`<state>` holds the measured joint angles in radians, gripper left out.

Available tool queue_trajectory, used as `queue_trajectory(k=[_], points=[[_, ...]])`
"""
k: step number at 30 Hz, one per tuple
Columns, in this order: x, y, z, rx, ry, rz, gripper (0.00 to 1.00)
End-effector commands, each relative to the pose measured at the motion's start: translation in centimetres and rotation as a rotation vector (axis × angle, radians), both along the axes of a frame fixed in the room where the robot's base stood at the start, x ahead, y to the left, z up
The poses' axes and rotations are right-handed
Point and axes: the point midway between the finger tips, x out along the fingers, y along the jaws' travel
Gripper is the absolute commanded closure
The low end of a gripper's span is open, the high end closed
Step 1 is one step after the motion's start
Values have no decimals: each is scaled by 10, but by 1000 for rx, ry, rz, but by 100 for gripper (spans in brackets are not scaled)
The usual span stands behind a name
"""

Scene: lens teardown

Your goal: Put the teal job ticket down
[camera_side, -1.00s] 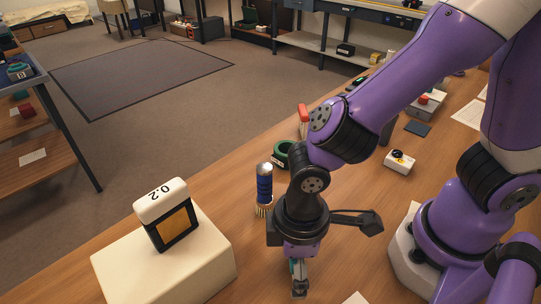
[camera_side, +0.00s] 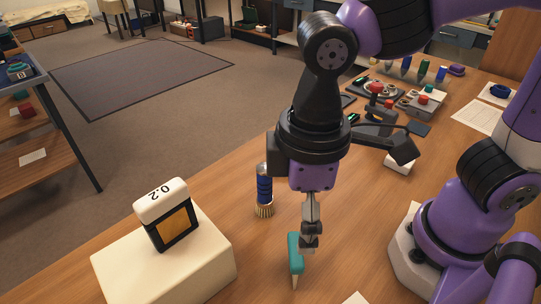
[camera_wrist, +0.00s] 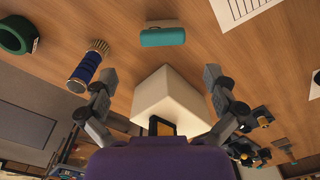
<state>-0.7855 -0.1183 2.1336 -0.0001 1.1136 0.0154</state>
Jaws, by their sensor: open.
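The teal job ticket (camera_side: 295,252) stands out as a small teal piece with a pale, narrow lower part, at the front of the wooden bench. In the wrist view the teal ticket (camera_wrist: 163,37) shows as a rounded block against bare wood, apart from both fingers. My gripper (camera_side: 309,245) points down right beside it in the side view, overlapping its right edge. In the wrist view my gripper (camera_wrist: 161,76) has its fingers spread wide with nothing between their tips.
A cream block (camera_side: 165,262) bearing a "0.2" gauge (camera_side: 168,215) stands at left. A blue-handled brush (camera_side: 264,190) stands upright behind my gripper. A green ring (camera_wrist: 16,35) and a white sheet (camera_wrist: 243,8) lie nearby. Trays and tools crowd the bench's far end.

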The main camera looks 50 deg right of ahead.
Motion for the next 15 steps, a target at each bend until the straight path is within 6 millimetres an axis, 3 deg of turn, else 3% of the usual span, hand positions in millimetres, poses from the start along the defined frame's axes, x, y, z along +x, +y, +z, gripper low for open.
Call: queue_trajectory(k=[2, 7, 12, 15], points=[[9, -15, 8, 29, -32, -72, 0], [35, -81, 27, 130, -194, -377, 0], [39, -142, 38, 178, -371, -644, 0], [37, -161, 41, 184, -433, -727, 0]])
